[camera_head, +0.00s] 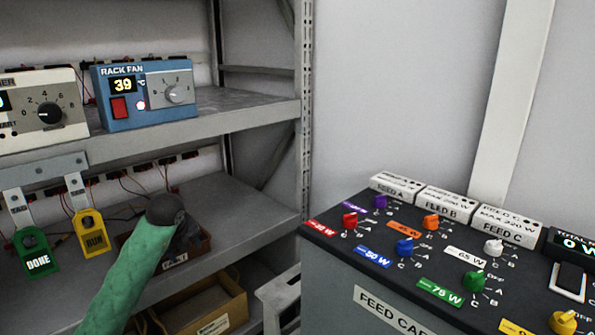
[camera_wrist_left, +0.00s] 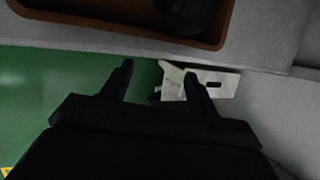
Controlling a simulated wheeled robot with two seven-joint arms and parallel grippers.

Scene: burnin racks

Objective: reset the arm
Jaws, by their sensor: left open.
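My left arm (camera_head: 128,266), in a green sleeve, comes in from the lower left of the head view and ends in a dark rounded wrist. A white bracket-like thing (camera_wrist_left: 215,84) shows beyond the fingers, below the shelf edge. My right gripper is not in view.
A brown tray (camera_wrist_left: 120,38) with a dark thing inside sits on the shelf close ahead. A blue rack fan box (camera_head: 130,112) stands on the upper shelf. Green DONE (camera_head: 36,252) and yellow RUN (camera_head: 92,232) tags hang left. A knob panel (camera_head: 338,252) fills the right.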

